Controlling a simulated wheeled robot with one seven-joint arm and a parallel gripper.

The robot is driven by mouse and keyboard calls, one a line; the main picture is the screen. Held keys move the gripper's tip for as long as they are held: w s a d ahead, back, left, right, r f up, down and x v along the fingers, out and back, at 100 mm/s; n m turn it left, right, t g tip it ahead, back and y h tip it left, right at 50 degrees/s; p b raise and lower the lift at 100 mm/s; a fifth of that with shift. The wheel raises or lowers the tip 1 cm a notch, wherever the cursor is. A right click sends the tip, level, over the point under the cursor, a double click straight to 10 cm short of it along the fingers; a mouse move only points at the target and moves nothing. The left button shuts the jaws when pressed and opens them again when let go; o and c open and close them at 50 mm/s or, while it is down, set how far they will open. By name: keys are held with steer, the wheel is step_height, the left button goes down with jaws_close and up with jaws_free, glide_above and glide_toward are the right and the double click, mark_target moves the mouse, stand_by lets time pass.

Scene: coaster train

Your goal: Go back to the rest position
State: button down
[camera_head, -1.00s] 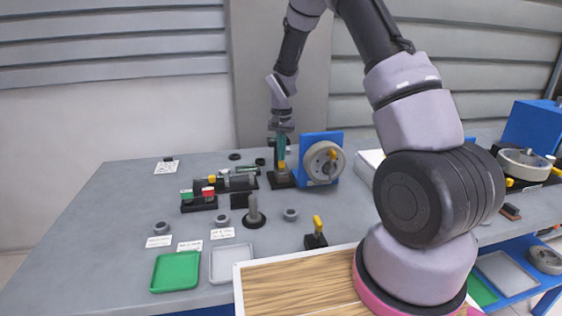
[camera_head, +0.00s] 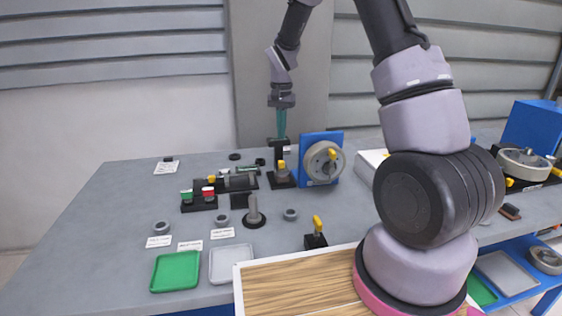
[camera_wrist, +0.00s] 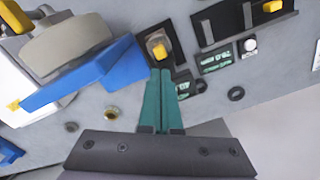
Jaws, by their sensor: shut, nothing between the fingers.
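My gripper (camera_head: 281,126) is shut and empty, its teal fingers pointing down over the back of the grey workbench (camera_head: 120,215). In the wrist view the two teal fingers (camera_wrist: 160,98) lie together with nothing between them. Their tips appear close to a dark fixture with a yellow-topped part (camera_wrist: 157,46), which also shows in the head view (camera_head: 282,172). The head view shows the fingers above and behind this part. The rest of my arm reaches up and out of the top of the head view.
A blue stand with a grey wheel (camera_head: 322,160) is just right of my gripper. A black block with green and red parts (camera_head: 199,202), a green tray (camera_head: 175,271) and a grey tray (camera_head: 231,263) are at left. The bench's far left is mostly clear.

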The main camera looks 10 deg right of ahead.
steer(key=shift+r, duration=0.25)
steer(key=s+d+r+t+y, duration=0.1)
steer(key=s+d+r+t, duration=0.1)
steer(key=s+r, duration=0.55)
steer(key=s+d+r+t, duration=0.15)
steer(key=s+r, duration=0.25)
steer(key=r, duration=0.6)
steer(key=s+d+r+n+t, duration=0.1)
steer(key=s+r+t, duration=0.1)
steer(key=s, duration=0.7)
steer(key=s+d+r+t+y, duration=0.1)
steer(key=s+r, duration=0.3)
steer(key=s, duration=0.5)
steer(key=shift+s+d+r+n+t, duration=0.15)
steer(key=shift+s+r+n+t, duration=0.1)
steer(key=shift+n+t, duration=0.15)
